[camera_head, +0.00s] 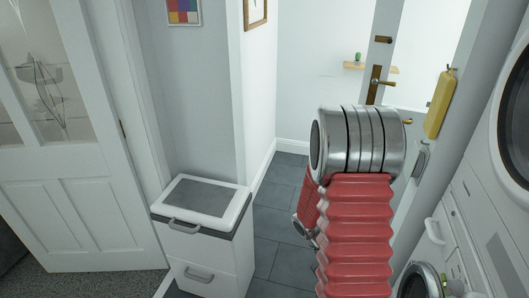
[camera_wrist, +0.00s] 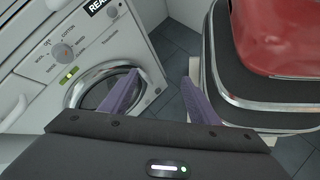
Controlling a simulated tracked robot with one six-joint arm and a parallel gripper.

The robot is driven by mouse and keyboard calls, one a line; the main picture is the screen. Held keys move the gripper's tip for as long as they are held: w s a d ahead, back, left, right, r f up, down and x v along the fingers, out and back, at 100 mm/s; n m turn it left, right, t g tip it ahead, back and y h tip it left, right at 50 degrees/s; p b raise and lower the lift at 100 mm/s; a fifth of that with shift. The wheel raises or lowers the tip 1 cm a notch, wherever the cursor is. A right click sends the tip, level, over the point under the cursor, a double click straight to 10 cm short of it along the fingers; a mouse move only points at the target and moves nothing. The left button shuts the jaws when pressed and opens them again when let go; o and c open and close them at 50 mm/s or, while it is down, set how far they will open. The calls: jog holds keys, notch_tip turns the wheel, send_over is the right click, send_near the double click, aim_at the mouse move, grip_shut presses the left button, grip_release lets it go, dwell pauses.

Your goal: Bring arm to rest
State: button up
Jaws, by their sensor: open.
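My arm (camera_head: 356,230) stands raised in the head view, with a red ribbed sleeve and a silver ringed joint at its top. My gripper (camera_wrist: 160,84) shows in the wrist view as two purple fingers spread apart, with nothing between them. Grey floor tiles and part of a washing machine (camera_wrist: 92,48) lie beyond the fingers. I cannot make out the gripper fingers in the head view.
A white two-drawer bin (camera_head: 212,238) stands left of my arm. White stacked machines (camera_head: 484,203) are close on the right. A panelled door (camera_head: 75,195) is at the left, and an open door with a brass handle (camera_head: 376,84) is behind. Tiled floor (camera_head: 279,190) between is clear.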

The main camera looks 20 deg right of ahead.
jog(key=w+a+r+t+y, duration=0.1)
jog(key=w+a+r+t, duration=0.3)
jog(key=a+r+t, duration=0.3)
jog(key=w+a+r+n+t+y, duration=0.1)
jog(key=w+a+r+t, duration=0.3)
jog(key=a+r, duration=1.4)
jog(key=r+t+y, duration=0.1)
jog(key=t, duration=0.2)
jog(key=shift+a+r+n+t, duration=0.2)
jog(key=shift+a+n+t, duration=0.1)
jog(key=shift+t, duration=0.1)
